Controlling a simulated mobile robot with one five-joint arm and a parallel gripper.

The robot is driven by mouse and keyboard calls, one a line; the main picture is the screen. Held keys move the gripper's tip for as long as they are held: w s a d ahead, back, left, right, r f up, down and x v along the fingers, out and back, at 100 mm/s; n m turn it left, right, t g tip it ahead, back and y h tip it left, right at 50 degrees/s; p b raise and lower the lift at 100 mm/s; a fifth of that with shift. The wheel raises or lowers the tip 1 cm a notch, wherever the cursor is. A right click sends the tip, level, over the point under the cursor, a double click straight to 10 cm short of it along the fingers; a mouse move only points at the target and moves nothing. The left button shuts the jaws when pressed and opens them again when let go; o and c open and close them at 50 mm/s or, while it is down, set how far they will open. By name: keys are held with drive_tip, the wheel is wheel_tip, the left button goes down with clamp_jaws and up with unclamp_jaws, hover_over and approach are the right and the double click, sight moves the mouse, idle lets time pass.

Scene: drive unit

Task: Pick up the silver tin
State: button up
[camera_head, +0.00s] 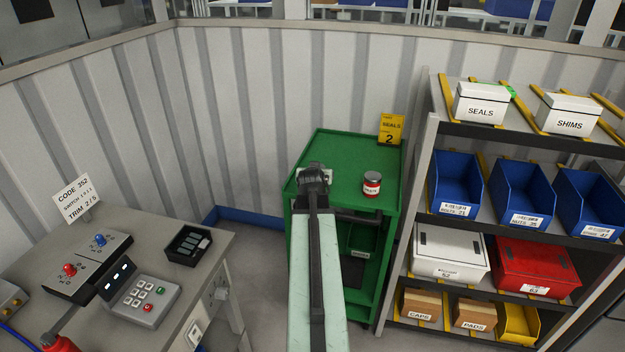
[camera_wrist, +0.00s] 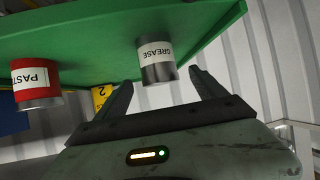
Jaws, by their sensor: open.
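The silver tin (camera_wrist: 158,72) has a white label reading GREASE and stands on the green cart top (camera_wrist: 85,45), upside down in the wrist view. My gripper (camera_wrist: 160,78) is open, with one finger on each side of the tin near its tips. Gaps show between the tin and both fingers, so it is not gripped. In the head view my gripper (camera_head: 314,176) is over the cart top (camera_head: 345,150), and the silver tin is mostly or wholly hidden behind it.
A red tin (camera_head: 372,184) labelled PASTE stands beside, to the right in the head view; it also shows in the wrist view (camera_wrist: 36,82). A yellow sign (camera_head: 391,128) stands at the cart's back corner. A shelf rack (camera_head: 425,150) is right, a control desk (camera_head: 205,240) left.

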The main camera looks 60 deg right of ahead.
drive_tip(key=b+x, duration=0.3)
drive_tip(key=x, duration=0.5)
drive_tip(key=shift+s+a+f+b, duration=0.1)
drive_tip(key=shift+f+b, duration=0.05)
drive_tip(key=shift+b, duration=0.25)
drive_tip(key=shift+a, duration=0.1)
drive_tip(key=c, duration=1.7)
drive_tip(key=shift+o, duration=0.2)
drive_tip(key=shift+r, duration=0.25)
